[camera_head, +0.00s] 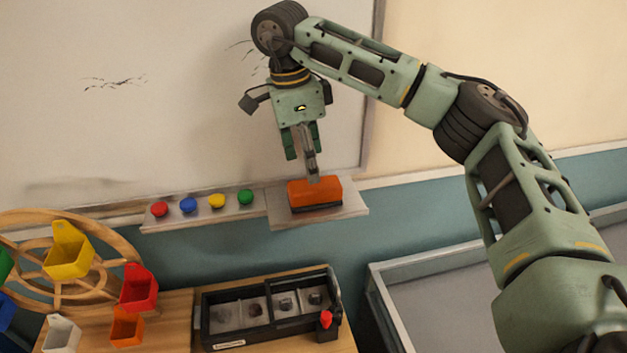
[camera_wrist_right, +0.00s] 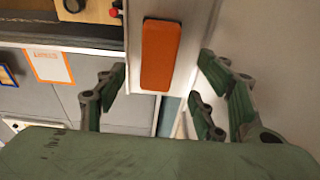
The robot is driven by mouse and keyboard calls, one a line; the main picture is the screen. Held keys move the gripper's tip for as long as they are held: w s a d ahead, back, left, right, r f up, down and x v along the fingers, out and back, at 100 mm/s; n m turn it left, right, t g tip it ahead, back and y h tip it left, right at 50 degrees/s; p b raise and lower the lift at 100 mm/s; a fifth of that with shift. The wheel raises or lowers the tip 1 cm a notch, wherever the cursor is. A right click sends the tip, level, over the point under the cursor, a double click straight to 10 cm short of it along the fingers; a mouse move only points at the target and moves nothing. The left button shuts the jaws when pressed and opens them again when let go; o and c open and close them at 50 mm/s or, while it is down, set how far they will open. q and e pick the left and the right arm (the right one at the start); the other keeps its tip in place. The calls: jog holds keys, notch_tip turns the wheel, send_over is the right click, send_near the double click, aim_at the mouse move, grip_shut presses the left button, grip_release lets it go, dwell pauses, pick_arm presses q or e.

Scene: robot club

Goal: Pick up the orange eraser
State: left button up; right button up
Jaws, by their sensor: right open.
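The orange eraser (camera_head: 315,193) has a dark underside and lies on a small light ledge (camera_head: 350,208) below the whiteboard. My right gripper (camera_head: 302,150) points down just above the eraser in the head view. In the right wrist view the eraser (camera_wrist_right: 160,54) shows its orange top, lying between the lines of the open fingers (camera_wrist_right: 160,95) and beyond their tips. The fingers are apart and hold nothing; I see no contact with the eraser. My left gripper is not in view.
Red, blue, yellow and green round magnets (camera_head: 217,201) sit on the tray left of the ledge. Below stand a black compartment box (camera_head: 268,310) and a wooden wheel (camera_head: 35,225) with coloured buckets. The whiteboard (camera_head: 180,100) rises behind my gripper. A grey-walled bin (camera_head: 385,310) lies lower right.

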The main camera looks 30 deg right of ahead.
aim_at(315, 185)
jog(key=shift+s+d+f+p, duration=0.1)
jog(key=shift+s+f+p, duration=0.25)
jog(key=shift+f, duration=0.3)
jog(key=shift+s+d+f+p, duration=0.1)
jog(key=shift+f+p, duration=0.3)
jog(key=shift+f, duration=0.2)
jog(key=f, duration=0.1)
jog(key=f+p, duration=0.1)
jog(key=shift+w+d+f, duration=0.1)
jog(key=shift+d+f, duration=0.2)
jog(key=shift+d, duration=0.1)
jog(key=shift+d+f+p, duration=0.15)
jog(key=shift+f+p, duration=0.15)
jog(key=shift+f, duration=0.5)
jog(key=shift+c, duration=0.5)
jog(key=c, duration=0.6)
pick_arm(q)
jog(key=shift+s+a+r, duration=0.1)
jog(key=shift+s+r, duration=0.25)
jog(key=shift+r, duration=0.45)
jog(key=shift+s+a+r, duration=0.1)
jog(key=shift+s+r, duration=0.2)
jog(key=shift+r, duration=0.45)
pick_arm(e)
jog(key=c, duration=0.6)
